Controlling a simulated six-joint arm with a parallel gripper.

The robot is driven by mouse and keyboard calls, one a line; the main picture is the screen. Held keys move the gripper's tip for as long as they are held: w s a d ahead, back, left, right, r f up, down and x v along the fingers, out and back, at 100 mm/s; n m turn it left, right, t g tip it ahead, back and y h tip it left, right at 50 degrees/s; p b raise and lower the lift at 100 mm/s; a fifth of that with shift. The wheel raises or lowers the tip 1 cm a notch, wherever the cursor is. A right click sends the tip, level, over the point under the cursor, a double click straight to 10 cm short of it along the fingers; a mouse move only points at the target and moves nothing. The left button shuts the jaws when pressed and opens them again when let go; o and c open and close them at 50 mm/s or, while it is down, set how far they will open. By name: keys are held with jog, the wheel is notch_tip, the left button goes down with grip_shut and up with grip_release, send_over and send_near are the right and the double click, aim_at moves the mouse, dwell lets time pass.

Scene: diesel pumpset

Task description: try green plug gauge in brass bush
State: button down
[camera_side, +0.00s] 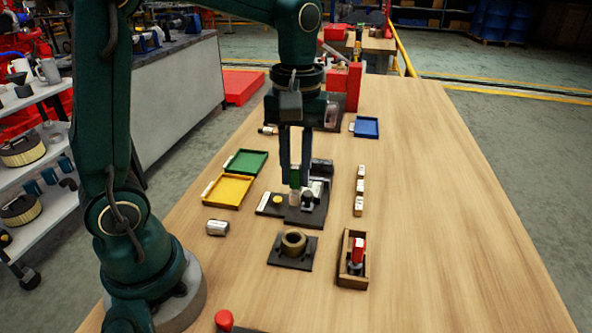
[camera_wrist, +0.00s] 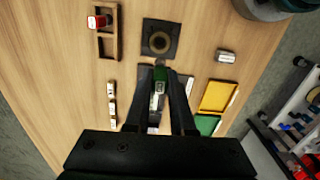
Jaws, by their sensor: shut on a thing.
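My gripper (camera_side: 294,178) points down over the middle of the table and is shut on the green plug gauge (camera_side: 295,177). In the wrist view the gauge (camera_wrist: 160,78) shows between the fingers (camera_wrist: 160,90), with a green end and a pale metal part. The brass bush (camera_side: 293,241) stands upright on a dark square plate (camera_side: 283,262), nearer the side camera than the gripper. Its round opening faces up. In the wrist view the bush (camera_wrist: 159,42) lies beyond the fingertips, apart from the gauge.
A dark fixture with a yellow button (camera_side: 277,200) is below the gripper. A wooden rack (camera_side: 344,280) holds a red-handled gauge (camera_side: 358,250). A grey cylinder (camera_side: 217,228), yellow tray (camera_side: 228,204), green tray (camera_side: 262,153) and blue tray (camera_side: 367,135) stand around. The table's right side is clear.

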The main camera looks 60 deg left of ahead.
aim_at(294, 196)
jog(key=shift+s+d, duration=0.4)
jog(key=shift+s, duration=0.1)
jog(key=shift+s+d+r+m, duration=0.1)
jog(key=shift+d+r+m, duration=0.15)
jog(key=shift+m, duration=0.05)
jog(key=shift+f, duration=0.1)
jog(key=shift+f, duration=3)
jog(key=shift+f, duration=1.45)
jog(key=shift+r, duration=0.25)
dwell(0.8)
jog(key=shift+r, duration=2)
